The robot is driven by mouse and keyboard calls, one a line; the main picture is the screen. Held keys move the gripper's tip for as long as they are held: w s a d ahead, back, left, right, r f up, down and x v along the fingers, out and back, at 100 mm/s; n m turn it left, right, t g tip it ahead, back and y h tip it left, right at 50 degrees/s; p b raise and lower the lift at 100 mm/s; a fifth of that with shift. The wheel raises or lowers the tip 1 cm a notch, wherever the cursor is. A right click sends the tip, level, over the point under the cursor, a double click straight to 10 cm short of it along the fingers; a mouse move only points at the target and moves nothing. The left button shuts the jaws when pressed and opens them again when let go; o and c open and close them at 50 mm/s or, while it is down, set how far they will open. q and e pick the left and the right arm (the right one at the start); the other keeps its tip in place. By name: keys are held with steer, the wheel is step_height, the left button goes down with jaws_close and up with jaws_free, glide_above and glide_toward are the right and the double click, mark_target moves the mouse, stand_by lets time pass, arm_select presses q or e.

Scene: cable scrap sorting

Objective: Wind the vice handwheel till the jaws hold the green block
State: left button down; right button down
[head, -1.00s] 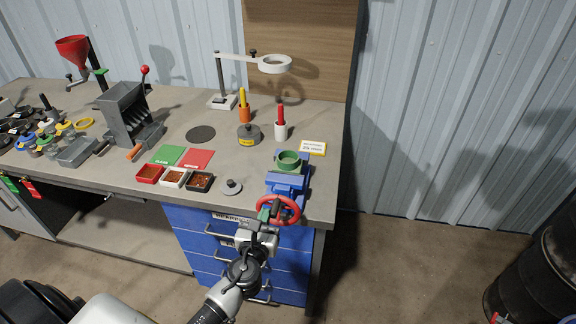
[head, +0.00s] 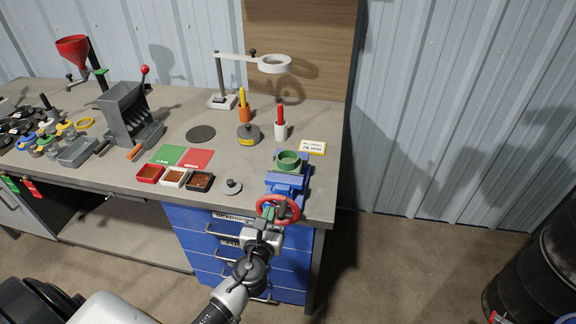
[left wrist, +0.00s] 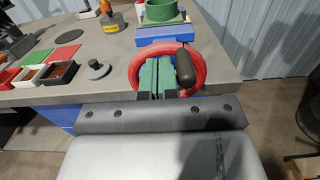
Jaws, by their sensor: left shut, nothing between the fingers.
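The blue vice (head: 287,185) is at the right front corner of the bench, with its red handwheel (head: 265,201) facing me. A green round piece (head: 288,157) with a hollow top is at the vice; it also shows in the left wrist view (left wrist: 163,13). I cannot tell whether the jaws touch it, and I make out no separate green block. My left gripper (head: 269,213) is shut and empty in front of the wheel. In the left wrist view its green fingers (left wrist: 157,78) are just left of the wheel's dark handle (left wrist: 186,68); contact is unclear. My right gripper is out of view.
Red, white and black trays (head: 200,182) and a grey lidded weight (head: 232,187) sit left of the vice. Blue drawers (head: 215,246) are below the bench edge.

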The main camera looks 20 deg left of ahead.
arm_select(q)
steer(key=v, duration=0.8)
steer(key=shift+b, duration=0.45)
steer(key=shift+a+f, duration=0.1)
steer(key=s+f+n+g+h, duration=0.1)
steer(key=s+f+n+g, duration=0.3)
steer(key=f, duration=0.6)
steer(key=s+f+n+g, duration=0.25)
steer(key=f+n, duration=0.25)
steer(key=f, duration=0.5)
steer(key=s+f+n+g+h, duration=0.1)
steer(key=s+f+n+g, duration=0.3)
steer(key=f, duration=0.6)
steer(key=s+f+n+g+h, duration=0.1)
steer(key=s+f+n+g, duration=0.2)
steer(key=s+f+n, duration=0.5)
steer(key=s+f+n+g+h+b, duration=0.1)
steer(key=s+f+n+g, duration=0.2)
steer(key=s+f+n, duration=0.4)
steer(key=s+n, duration=0.3)
steer(key=s, duration=0.5)
steer(key=shift+s+d+f, duration=0.4)
